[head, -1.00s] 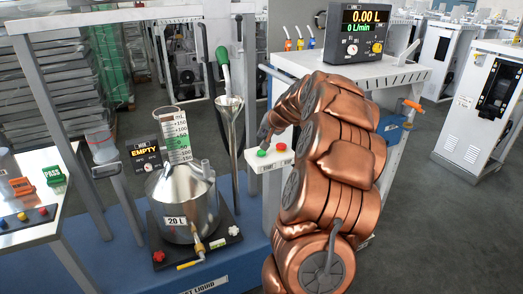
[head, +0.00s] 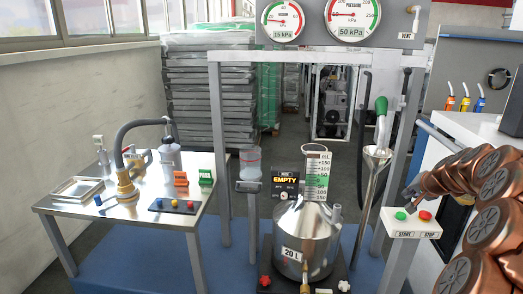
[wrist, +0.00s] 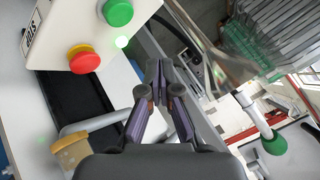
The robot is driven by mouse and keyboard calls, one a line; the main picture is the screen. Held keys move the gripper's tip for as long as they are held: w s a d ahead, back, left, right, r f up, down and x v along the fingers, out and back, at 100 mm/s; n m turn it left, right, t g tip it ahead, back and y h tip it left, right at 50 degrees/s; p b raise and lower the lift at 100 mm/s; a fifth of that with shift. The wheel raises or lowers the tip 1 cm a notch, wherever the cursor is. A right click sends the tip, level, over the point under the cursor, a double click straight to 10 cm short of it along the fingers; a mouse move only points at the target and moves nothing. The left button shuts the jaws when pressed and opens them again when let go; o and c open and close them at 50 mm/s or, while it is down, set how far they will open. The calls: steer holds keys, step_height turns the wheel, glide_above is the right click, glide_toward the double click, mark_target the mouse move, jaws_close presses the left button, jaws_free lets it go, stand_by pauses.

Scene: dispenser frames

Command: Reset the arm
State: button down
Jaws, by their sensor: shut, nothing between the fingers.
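My copper-coloured arm (head: 478,205) comes in from the right in the head view. My gripper (head: 408,196) is small there, close above the white button box (head: 412,234), beside its green START button (head: 400,215) and red STOP button (head: 425,215). In the wrist view my gripper (wrist: 160,68) is shut and empty, its fingertips together. The green button (wrist: 118,12) and red button (wrist: 83,62) are up and left of the fingertips, apart from them in the picture. I cannot tell the exact distance to the buttons.
A steel 20 L vessel (head: 307,235) and a clear graduated cylinder (head: 317,170) stand left of the button box. Two pressure gauges hang above.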

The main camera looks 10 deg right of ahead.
steer(key=a+r+n+g+y, duration=0.2)
steer(key=a+n+y, duration=0.15)
steer(key=a, duration=1.55)
steer(key=s+a+n+g+p, duration=0.1)
steer(key=s+a+n, duration=0.1)
steer(key=s+a, duration=0.45)
steer(key=s+a+n+g+p, duration=0.1)
steer(key=s+a+n+g, duration=0.15)
steer(key=a, duration=0.65)
steer(key=s+a+f+n+g, duration=0.1)
steer(key=s+a, duration=0.2)
steer(key=s, duration=0.6)
steer(key=s+a+f+n+g+h+p, duration=0.1)
steer(key=s+a+g, duration=0.1)
steer(key=s, duration=0.8)
steer(key=s+a+f+n+g, duration=0.1)
steer(key=s+a, duration=0.3)
steer(key=s, duration=0.6)
steer(key=shift+a+f+n+g, duration=0.2)
steer(key=shift+n+g, duration=0.1)
steer(key=shift+g, duration=0.35)
